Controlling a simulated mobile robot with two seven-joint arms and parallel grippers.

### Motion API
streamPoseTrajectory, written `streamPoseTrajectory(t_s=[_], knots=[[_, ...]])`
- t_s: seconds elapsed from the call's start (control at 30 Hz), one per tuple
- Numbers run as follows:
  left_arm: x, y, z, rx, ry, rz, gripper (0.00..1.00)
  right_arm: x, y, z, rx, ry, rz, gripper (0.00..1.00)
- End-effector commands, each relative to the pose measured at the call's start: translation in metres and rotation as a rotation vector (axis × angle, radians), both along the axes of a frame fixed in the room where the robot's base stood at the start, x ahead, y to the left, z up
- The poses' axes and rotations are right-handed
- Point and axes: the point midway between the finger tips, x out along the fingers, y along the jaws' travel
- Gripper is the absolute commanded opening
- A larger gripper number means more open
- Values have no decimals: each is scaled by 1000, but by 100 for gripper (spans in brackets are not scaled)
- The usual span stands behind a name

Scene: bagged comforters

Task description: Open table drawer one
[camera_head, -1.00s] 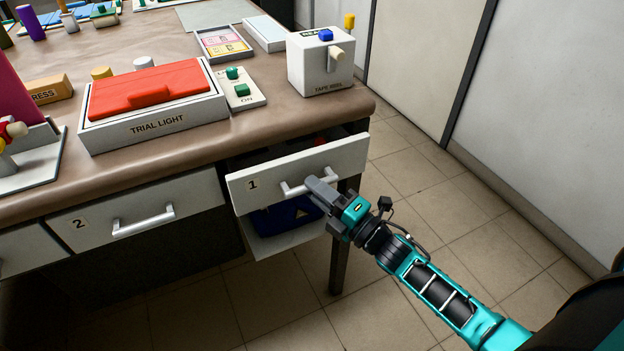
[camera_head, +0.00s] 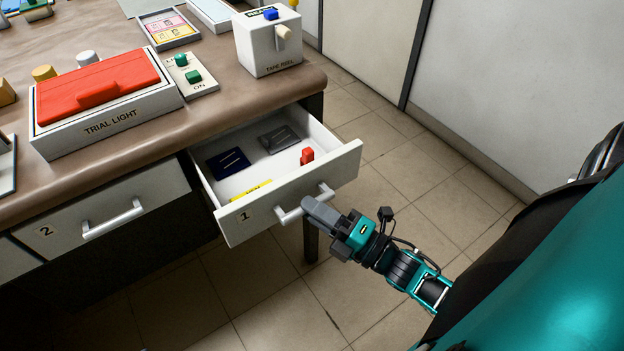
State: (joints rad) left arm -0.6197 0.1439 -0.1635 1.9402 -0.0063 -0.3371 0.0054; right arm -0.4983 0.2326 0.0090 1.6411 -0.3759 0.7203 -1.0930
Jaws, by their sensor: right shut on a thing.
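Drawer one (camera_head: 290,206), white with a "1" label, stands pulled out from under the brown table (camera_head: 215,118). Its inside shows. It holds a dark blue flat item (camera_head: 229,163), a grey item (camera_head: 280,139), a small red item (camera_head: 307,156) and a yellow item (camera_head: 251,190) partly hidden by the front. My right gripper (camera_head: 316,211) is shut on the drawer's metal handle (camera_head: 304,204), at the handle's right part. The fingers hide part of the handle. My left gripper is not in view.
Drawer two (camera_head: 110,215) is shut to the left. On the table stand the red-topped trial light box (camera_head: 106,112), a switch panel (camera_head: 190,75) and a white tape reel box (camera_head: 268,42). Tiled floor (camera_head: 400,160) is open between the table and the wall.

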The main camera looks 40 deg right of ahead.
Motion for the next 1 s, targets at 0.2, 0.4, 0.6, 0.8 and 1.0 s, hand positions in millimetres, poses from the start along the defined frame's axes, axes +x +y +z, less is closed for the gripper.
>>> streamPoseTrajectory(t_s=[0.2, 0.4, 0.6, 0.8, 1.0], knots=[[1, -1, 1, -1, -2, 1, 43, 0, 0, -1, 0, 1, 0, 22], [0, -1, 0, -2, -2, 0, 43, 0, 0, 0, 0, 1, 0, 42], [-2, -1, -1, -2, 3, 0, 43, 0, 0, 0, 0, 0, 0, 44], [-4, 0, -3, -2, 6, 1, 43, -10, -4, -3, 0, 3, 0, 44], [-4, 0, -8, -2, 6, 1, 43, -45, -19, -12, -1, 6, -1, 44]])
